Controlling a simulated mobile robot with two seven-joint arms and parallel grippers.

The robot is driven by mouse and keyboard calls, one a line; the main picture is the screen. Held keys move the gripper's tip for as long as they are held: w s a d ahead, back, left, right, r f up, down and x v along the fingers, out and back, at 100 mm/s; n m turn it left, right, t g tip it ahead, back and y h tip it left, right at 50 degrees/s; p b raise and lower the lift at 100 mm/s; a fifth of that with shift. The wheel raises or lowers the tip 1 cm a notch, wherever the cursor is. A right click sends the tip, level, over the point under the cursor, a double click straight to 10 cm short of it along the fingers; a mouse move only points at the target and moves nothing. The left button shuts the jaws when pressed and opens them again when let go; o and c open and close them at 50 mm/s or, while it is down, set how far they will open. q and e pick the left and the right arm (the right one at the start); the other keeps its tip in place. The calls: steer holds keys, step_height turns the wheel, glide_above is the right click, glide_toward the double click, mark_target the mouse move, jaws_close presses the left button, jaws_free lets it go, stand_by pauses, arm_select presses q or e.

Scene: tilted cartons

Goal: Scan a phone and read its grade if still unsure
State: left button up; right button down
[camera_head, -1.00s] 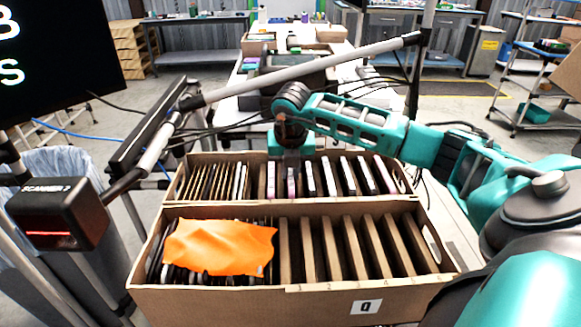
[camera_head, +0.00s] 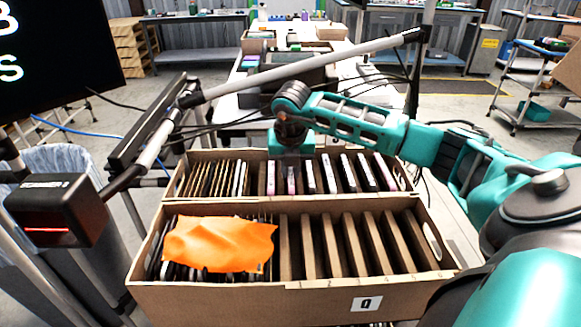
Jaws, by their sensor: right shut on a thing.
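My right gripper (camera_head: 290,150) reaches down into the back carton (camera_head: 375,204), at the left end of a row of phones. Its fingers are mostly hidden behind the wrist. It is shut on a phone (camera_head: 291,181), a pinkish one standing on edge among the others. More phones (camera_head: 345,175) stand in slots to its right. The scanner (camera_head: 57,210) is a black box at the left with a red light line. A dark screen (camera_head: 55,60) at the upper left shows part of some letters. My left gripper is not in view.
The front carton (camera_head: 235,300) has a label and brown dividers (camera_head: 350,245) with seemingly empty slots at right. An orange cloth (camera_head: 220,243) lies over its left part. A grey pole (camera_head: 300,70) crosses above the cartons. A lined bin (camera_head: 60,165) stands at left.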

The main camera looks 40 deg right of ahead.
steer(key=c, duration=1)
jaws_free()
steer(key=shift+c, duration=0.2)
steer(key=w+d+p+v, duration=0.1)
steer(key=p+v, duration=0.7)
steer(key=v, duration=1.3)
steer(key=shift+w+d+r+p, duration=0.15)
steer(key=shift+w+r+p, duration=0.2)
steer(key=shift+r, duration=0.25)
